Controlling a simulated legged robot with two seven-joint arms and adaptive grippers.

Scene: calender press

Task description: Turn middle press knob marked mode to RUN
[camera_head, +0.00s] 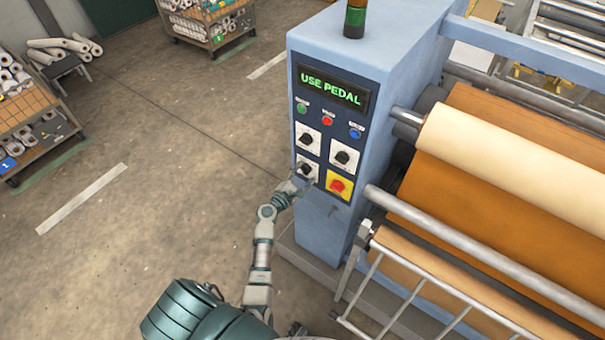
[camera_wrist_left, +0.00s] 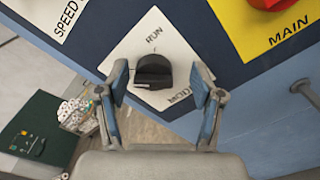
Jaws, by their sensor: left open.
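The black mode knob (camera_wrist_left: 154,70) sits on a white plate (camera_wrist_left: 180,45) marked RUN and MODE in the left wrist view. RUN is printed on the plate just beyond the knob. My left gripper (camera_wrist_left: 158,82) is open, with one finger on each side of the knob. Whether the fingers touch it cannot be told. In the head view my left gripper (camera_head: 302,182) is at the lower left of the press's control panel (camera_head: 325,142) and partly covers the mode plate (camera_head: 308,166). My right gripper is not in view.
The yellow MAIN plate with its red knob (camera_head: 338,185) is close to the right of my gripper. Other knobs and coloured buttons are above. A lit display (camera_head: 331,90) reads USE PEDAL. Press rollers (camera_head: 510,170) lie to the right; open floor (camera_head: 160,150) lies left.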

